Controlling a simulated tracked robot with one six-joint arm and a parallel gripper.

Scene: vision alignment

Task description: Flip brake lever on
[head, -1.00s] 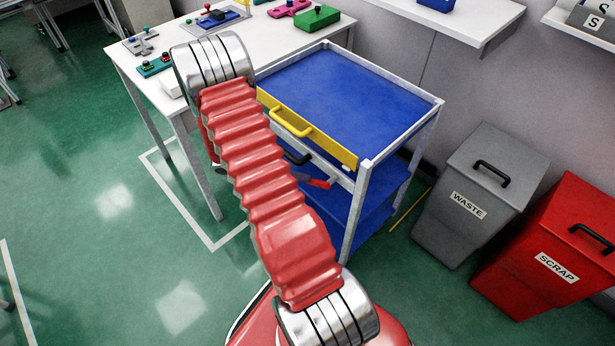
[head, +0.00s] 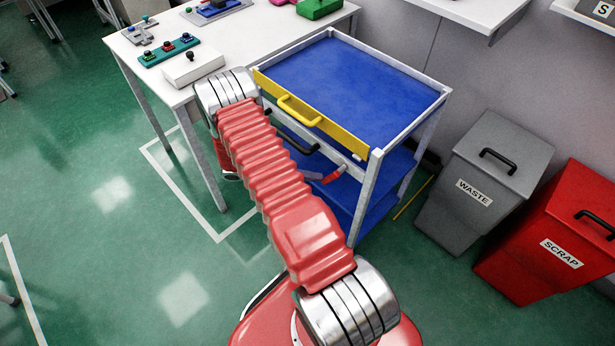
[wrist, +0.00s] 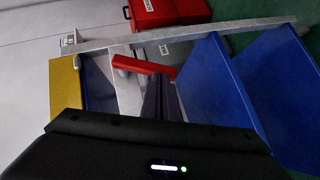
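The brake lever (head: 334,175) is a short red handle on a pale metal pivot. It is mounted at the side of the white-framed cart (head: 372,195), below the yellow drawer front. In the wrist view the red lever (wrist: 143,65) lies roughly level, pointing right from its pale pivot. My gripper (wrist: 163,85) shows in the wrist view as narrow dark shapes just below the lever, above the black wrist housing. Whether it touches the lever or is parted cannot be made out. In the head view my red arm hides most of the wrist.
The cart has a blue top (head: 350,90) and a yellow drawer handle (head: 299,110). A white workbench (head: 235,50) with several fixtures stands behind left. A grey waste bin (head: 490,180) and a red scrap bin (head: 550,235) stand right. Green floor at left is open.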

